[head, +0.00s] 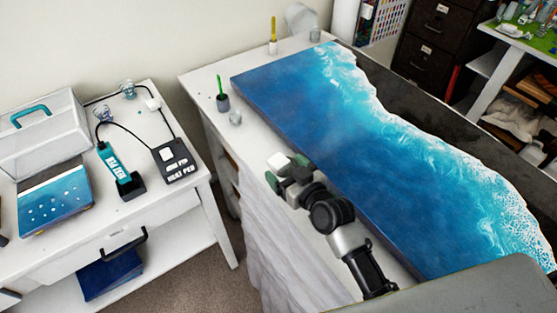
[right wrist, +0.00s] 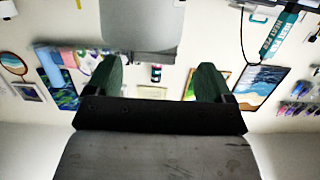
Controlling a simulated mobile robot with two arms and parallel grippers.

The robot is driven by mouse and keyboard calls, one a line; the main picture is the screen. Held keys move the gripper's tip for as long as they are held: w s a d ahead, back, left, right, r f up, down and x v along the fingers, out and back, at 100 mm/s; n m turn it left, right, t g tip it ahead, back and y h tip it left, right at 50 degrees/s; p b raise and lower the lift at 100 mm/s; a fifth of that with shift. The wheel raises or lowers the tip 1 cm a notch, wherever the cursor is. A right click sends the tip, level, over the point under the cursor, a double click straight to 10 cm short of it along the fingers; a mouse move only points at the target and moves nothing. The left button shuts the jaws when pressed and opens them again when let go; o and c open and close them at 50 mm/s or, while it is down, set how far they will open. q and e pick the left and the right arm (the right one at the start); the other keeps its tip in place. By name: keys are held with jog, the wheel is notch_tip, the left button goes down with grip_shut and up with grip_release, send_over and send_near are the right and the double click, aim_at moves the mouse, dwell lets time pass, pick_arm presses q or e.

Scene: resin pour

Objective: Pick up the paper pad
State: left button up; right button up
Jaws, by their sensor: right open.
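I cannot make out a paper pad for certain in either view. A flat blue piece with a white band and pale dots (head: 55,200) lies on the left white table, and dark blue flat items (head: 110,272) lie on the shelf below; I cannot tell if either is the pad. My right gripper (head: 286,172) is at the near-left long edge of the blue resin slab, apart from both. In the right wrist view its green fingers (right wrist: 158,82) are spread, with nothing between them. My left gripper is not in view.
The blue-and-white resin slab (head: 300,110) covers most of the right table. The left table (head: 135,215) holds a heat pen (head: 115,165), its control box (head: 177,160) and a clear case (head: 40,130). Floor shows between the tables.

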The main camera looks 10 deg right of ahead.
aim_at(280, 162)
jog(key=p+x, duration=0.1)
jog(key=x, duration=0.2)
jog(key=shift+w+d, duration=0.15)
jog(key=shift+w, duration=0.5)
jog(key=shift+w+a+f, duration=0.15)
jog(key=shift+a, duration=0.05)
jog(key=shift+c, duration=0.8)
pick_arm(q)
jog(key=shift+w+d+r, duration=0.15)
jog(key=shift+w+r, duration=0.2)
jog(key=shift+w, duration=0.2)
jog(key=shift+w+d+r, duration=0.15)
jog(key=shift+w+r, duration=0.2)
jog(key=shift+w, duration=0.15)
pick_arm(e)
jog(key=c, duration=0.9)
